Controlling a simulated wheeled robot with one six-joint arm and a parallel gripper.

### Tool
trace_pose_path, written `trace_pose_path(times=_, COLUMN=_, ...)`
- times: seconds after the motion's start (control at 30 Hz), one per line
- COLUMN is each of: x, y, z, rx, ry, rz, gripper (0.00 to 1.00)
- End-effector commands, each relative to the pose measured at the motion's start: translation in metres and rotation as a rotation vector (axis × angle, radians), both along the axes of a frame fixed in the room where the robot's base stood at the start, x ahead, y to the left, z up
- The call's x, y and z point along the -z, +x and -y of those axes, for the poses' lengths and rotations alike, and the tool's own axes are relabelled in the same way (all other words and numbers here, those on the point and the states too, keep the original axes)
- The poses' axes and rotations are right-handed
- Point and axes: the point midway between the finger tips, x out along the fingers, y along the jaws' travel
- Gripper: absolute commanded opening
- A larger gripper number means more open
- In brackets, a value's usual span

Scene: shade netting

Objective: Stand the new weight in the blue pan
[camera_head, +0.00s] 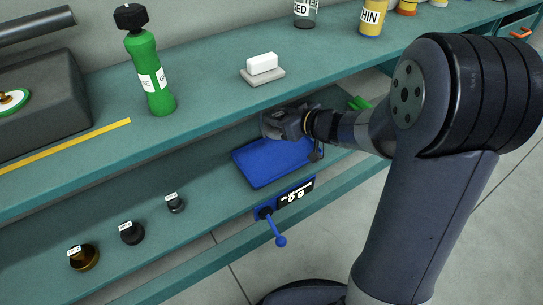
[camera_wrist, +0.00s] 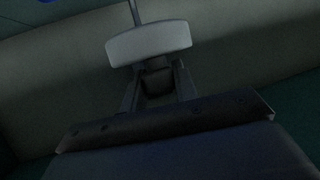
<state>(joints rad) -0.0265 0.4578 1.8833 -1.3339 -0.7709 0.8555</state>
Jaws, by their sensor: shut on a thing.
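The blue pan (camera_head: 262,172) sits on the lower shelf in the head view, with nothing seen on its visible part. My gripper (camera_head: 275,124) is above the pan's far edge, under the upper shelf. In the wrist view my gripper (camera_wrist: 157,72) is shut on a dark weight (camera_wrist: 157,84), partly hidden between the fingers. A pale tag (camera_wrist: 148,42) stands out at it; no writing is legible. The head view hides the held weight, so its gap to the pan cannot be told. Three weights stand left on the lower shelf: brass (camera_head: 83,259), black (camera_head: 132,234) and smaller grey (camera_head: 175,204).
A display (camera_head: 297,190) and a blue-knobbed lever (camera_head: 279,238) are at the pan's front. The upper shelf (camera_head: 205,95) overhangs close to my gripper. It bears a green bottle (camera_head: 148,75), a white block (camera_head: 262,64) and a yellow can (camera_head: 372,18).

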Motion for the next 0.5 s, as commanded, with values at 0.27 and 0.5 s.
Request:
trace_pose_path(times=0.27, x=0.04, y=0.0, z=-0.001, rx=-0.007, ry=0.003, rz=0.001, gripper=0.0)
trace_pose_path(times=0.5, x=0.053, y=0.0, z=-0.001, rx=-0.007, ry=0.003, rz=0.003, gripper=0.0)
